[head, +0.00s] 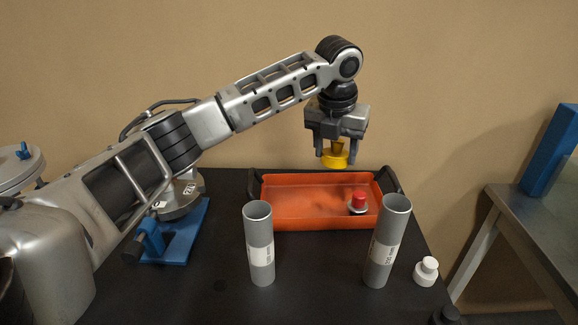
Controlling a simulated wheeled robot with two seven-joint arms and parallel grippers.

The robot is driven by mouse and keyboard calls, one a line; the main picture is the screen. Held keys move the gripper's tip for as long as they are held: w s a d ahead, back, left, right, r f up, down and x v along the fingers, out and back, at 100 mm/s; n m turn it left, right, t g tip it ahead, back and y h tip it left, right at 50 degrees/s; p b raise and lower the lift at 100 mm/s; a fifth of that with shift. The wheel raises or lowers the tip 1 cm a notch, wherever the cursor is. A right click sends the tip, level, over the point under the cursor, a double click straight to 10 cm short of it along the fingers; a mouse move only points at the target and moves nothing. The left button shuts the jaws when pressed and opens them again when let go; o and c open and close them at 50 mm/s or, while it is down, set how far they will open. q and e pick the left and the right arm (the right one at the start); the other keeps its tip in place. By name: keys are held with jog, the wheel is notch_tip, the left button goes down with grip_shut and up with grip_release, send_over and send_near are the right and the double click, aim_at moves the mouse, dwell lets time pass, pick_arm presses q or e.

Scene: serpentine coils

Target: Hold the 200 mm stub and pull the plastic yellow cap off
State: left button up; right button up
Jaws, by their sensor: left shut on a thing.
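My left gripper (336,150) is shut on the yellow cap (335,159) and holds it in the air above the orange tray's back edge. The cap is apart from both grey tubes. One open-topped grey tube (259,240) stands upright in front of the tray's left part. A second open-topped grey tube (387,240) stands at the right, tilted slightly in the picture. Both carry white labels too small to read surely, so I cannot tell which is the 200 mm stub. My right gripper is not in view.
The orange tray (300,222) with dark handles holds a red-capped white piece (358,202). A white cap-like piece (426,271) lies right of the right tube. A blue-based device (180,240) stands at the left. The black table (320,290) is clear between the tubes.

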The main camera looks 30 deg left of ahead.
pick_arm(q)
jog(key=shift+n+g, duration=0.3)
jog(key=shift+n, duration=0.5)
jog(key=shift+s+a+f+p, duration=0.1)
jog(key=shift+s+a+f, duration=0.65)
jog(key=shift+a+f, duration=1)
jog(key=shift+s+a+f+p, duration=0.1)
jog(key=shift+s+a+f, duration=0.8)
jog(key=shift+f, duration=1.6)
jog(key=shift+s+a+f+p, duration=0.1)
jog(key=shift+s+a+f, duration=0.45)
jog(key=shift+a+f, duration=1.3)
jog(key=shift+d+f, duration=0.25)
jog(key=shift+d, duration=0.05)
jog(key=o, duration=1.1)
jog(key=r, duration=0.5)
jog(key=s+r, duration=0.1)
jog(key=r, duration=0.4)
jog(key=s+r+b, duration=0.1)
jog(key=r, duration=0.4)
jog(key=shift+s+d+r, duration=0.2)
jog(key=shift+d+r, duration=0.2)
